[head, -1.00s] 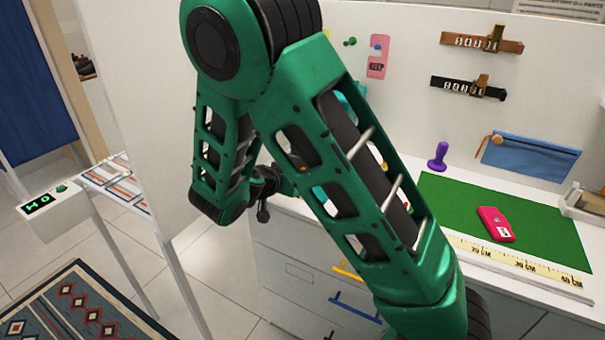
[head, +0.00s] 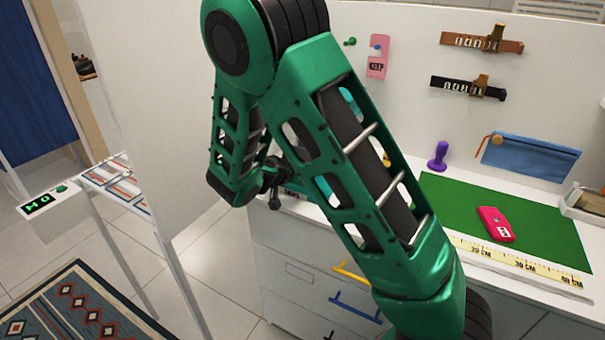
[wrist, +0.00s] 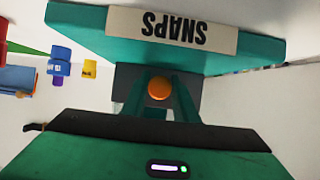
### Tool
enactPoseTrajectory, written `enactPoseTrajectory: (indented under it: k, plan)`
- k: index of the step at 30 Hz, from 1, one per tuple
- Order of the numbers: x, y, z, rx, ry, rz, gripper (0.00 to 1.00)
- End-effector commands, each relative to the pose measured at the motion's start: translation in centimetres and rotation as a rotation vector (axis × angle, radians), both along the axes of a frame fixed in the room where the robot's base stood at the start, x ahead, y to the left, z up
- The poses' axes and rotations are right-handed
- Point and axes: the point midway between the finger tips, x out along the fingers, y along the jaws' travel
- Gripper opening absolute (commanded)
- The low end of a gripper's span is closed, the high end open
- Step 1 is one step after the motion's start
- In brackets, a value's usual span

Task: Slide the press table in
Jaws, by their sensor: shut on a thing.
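The teal press, labelled SNAPS (wrist: 190,30), shows upside down at the top of the wrist view. A round orange knob (wrist: 158,88) is below it, in front of a dark grey block. My gripper (wrist: 158,100) is shut around the knob, though the exact contact is hard to make out. In the head view my gripper (head: 272,180) is at the left end of the white counter, beside a small visible part of the teal press (head: 300,196). My own arm hides most of the press there, and the table's slide cannot be seen clearly.
A green mat (head: 470,215) with a red phone-like item (head: 496,224) lies on the counter, with a ruler strip (head: 520,263) along the front. A purple stamp-like item (head: 438,156) stands behind. A white panel (head: 170,110) rises at left.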

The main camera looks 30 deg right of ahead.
Motion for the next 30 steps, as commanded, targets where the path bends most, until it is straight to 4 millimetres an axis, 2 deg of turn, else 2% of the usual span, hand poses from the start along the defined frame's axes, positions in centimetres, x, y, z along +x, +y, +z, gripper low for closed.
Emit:
enactPoseTrajectory:
  k: [2,16,30]
  plan:
    - [0.5,0.2,0.2,0.002,-0.009,0.010,0.09]
    - [0.7,0.0,0.2,0.003,-0.009,0.011,0.09]
    - [2.3,-2.2,0.2,0.003,-0.009,0.009,0.09]
